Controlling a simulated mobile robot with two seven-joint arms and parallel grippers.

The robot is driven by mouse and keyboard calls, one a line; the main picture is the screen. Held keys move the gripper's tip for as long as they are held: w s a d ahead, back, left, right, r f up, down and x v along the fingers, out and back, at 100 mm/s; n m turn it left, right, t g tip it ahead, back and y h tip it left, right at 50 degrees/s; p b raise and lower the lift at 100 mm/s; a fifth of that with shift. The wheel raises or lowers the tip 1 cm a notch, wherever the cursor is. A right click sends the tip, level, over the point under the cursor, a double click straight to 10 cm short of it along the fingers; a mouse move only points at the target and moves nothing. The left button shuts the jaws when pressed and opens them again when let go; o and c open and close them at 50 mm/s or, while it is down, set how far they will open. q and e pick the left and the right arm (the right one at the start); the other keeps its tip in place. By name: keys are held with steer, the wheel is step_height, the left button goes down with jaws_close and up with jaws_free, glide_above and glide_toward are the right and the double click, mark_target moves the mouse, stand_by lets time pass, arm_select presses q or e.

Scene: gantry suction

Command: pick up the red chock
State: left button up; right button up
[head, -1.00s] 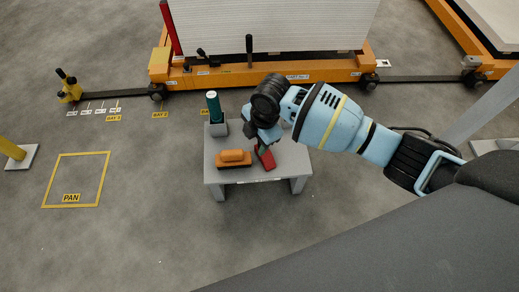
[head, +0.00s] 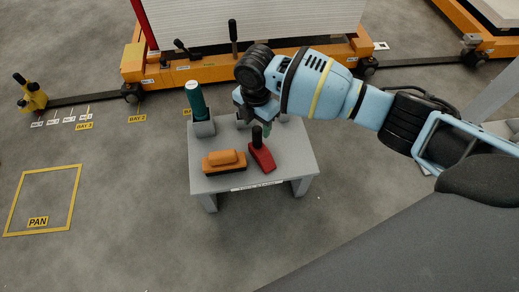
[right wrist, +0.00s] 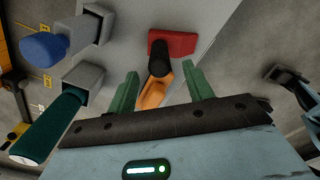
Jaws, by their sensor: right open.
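The red chock (head: 263,158) lies on the grey table, its black handle (head: 257,136) standing up from it. In the right wrist view the chock (right wrist: 174,43) shows beyond the fingertips, with the dark handle (right wrist: 160,60) pointing towards me. My right gripper (head: 254,125) is just behind and above the handle in the head view. In the right wrist view its green fingers (right wrist: 162,84) are apart with nothing held; the handle lines up roughly with the gap. Whether the fingers flank the handle I cannot tell. My left gripper is not in view.
An orange block with a dark base (head: 224,161) lies left of the chock on the table (head: 285,165). A green cylinder (head: 196,100) stands in a grey holder. The right wrist view also shows a blue-topped item (right wrist: 45,46) in another holder. An orange gantry base (head: 200,73) is behind.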

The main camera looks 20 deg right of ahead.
mark_target(258, 134)
steer(key=shift+f+b, duration=0.3)
steer(key=shift+f, duration=0.45)
steer(key=f+b, duration=0.2)
steer(key=f, duration=0.1)
steer(key=f+b, duration=0.1)
steer(key=shift+w+d+f, duration=0.15)
steer(key=shift+d+f, duration=0.15)
steer(key=shift+c, duration=0.4)
steer(key=shift+r, duration=0.1)
steer(key=c, duration=1)
